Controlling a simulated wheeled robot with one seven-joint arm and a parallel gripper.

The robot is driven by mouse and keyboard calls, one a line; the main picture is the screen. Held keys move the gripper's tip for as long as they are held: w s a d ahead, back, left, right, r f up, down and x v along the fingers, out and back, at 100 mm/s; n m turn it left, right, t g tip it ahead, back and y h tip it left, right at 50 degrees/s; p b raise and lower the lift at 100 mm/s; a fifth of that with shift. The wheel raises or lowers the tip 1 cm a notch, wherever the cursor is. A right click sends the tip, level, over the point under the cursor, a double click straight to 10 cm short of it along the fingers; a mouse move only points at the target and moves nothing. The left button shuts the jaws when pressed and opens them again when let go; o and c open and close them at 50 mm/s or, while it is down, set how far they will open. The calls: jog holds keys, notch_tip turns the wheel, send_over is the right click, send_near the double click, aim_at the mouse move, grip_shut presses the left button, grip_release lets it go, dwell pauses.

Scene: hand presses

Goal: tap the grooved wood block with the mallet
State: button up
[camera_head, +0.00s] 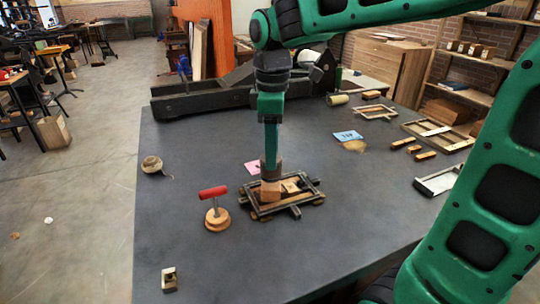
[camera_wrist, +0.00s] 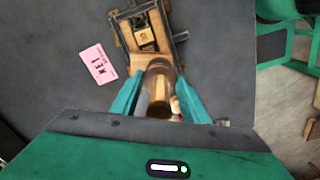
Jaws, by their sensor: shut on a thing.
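My gripper (camera_wrist: 160,100) points down over the table and is shut on the mallet (camera_wrist: 160,76), a brown cylinder between its green fingers. In the head view the mallet (camera_head: 270,171) shows as a dark band below my gripper (camera_head: 270,155). A tan wood block (camera_head: 270,189), which looks like the grooved block, is right under the mallet, inside a dark metal frame. The block (camera_wrist: 148,64) also shows just beyond the mallet in the wrist view. I cannot tell whether mallet and block touch. The mallet and gripper hide part of the block; its groove is not clear.
A red-handled tool on a round wood base (camera_head: 214,218) stands close left of the frame (camera_head: 300,205). A pink card (camera_head: 252,167) lies behind it. A twine ball (camera_head: 152,164) and a small metal piece (camera_head: 169,279) are further left.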

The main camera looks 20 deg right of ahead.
jog(key=shift+r, duration=0.35)
jog(key=shift+r, duration=1.5)
